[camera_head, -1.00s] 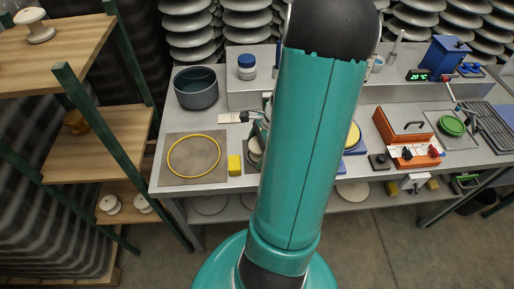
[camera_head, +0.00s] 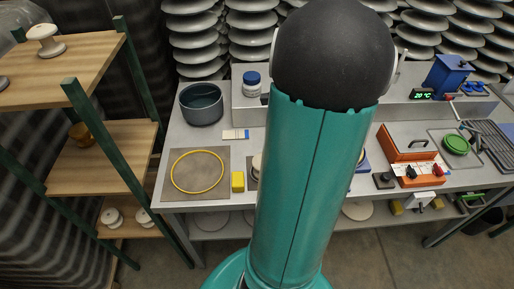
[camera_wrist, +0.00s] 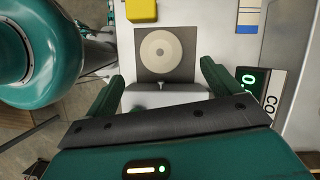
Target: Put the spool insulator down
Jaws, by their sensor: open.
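The spool insulator (camera_wrist: 161,49) is a pale round piece with a small central hole, seen end-on in the wrist view. It rests on a dark grey square plate (camera_wrist: 186,72) on the bench. In the head view only a pale edge of it (camera_head: 257,162) shows beside my arm. My gripper (camera_wrist: 161,74) is open and empty, its two green fingers apart, on the near side of the plate. The fingers do not touch the insulator. In the head view my gripper is hidden behind my arm.
A yellow block (camera_head: 238,181) stands close beside the plate. A grey mat with a yellow ring (camera_head: 198,172) and a dark pot (camera_head: 202,103) are to the left. A green digit display (camera_wrist: 249,81) is right of my gripper. Wooden shelves (camera_head: 100,158) hold other spools at left.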

